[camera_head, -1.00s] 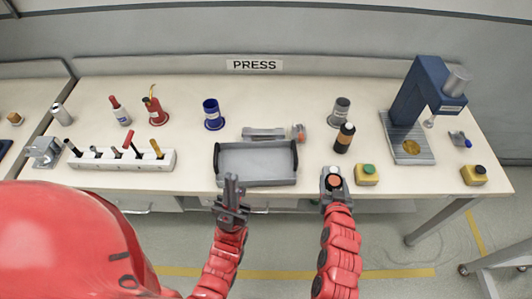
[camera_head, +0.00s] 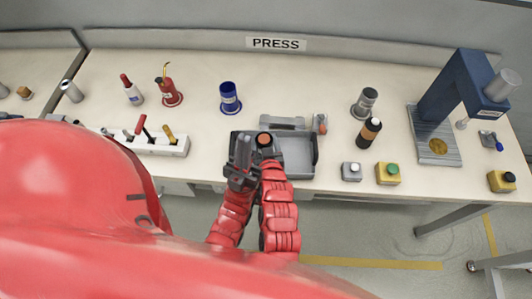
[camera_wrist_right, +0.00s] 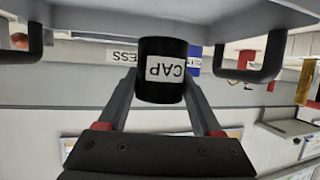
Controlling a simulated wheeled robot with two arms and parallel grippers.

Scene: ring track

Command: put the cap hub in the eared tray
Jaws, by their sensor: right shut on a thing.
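The cap hub is a black cylinder with a white label reading CAP (camera_wrist_right: 165,72), shown upside down in the right wrist view. In the head view its round orange top (camera_head: 264,139) shows. My right gripper (camera_head: 266,150) is shut on it and holds it upright at the left part of the eared tray. The eared tray (camera_head: 298,160) is grey with black handles at its ends; whether the hub touches its floor I cannot tell. A tray handle (camera_wrist_right: 255,60) also shows in the wrist view. My left gripper (camera_head: 243,152) is beside the right one, near the tray's left end, its finger gap unclear.
A grey holder (camera_head: 283,123) and an orange-ended clear piece (camera_head: 320,124) lie behind the tray. A black bottle (camera_head: 369,133), a grey button box (camera_head: 351,171), a yellow button box (camera_head: 387,173) and the blue press (camera_head: 460,90) stand to the right.

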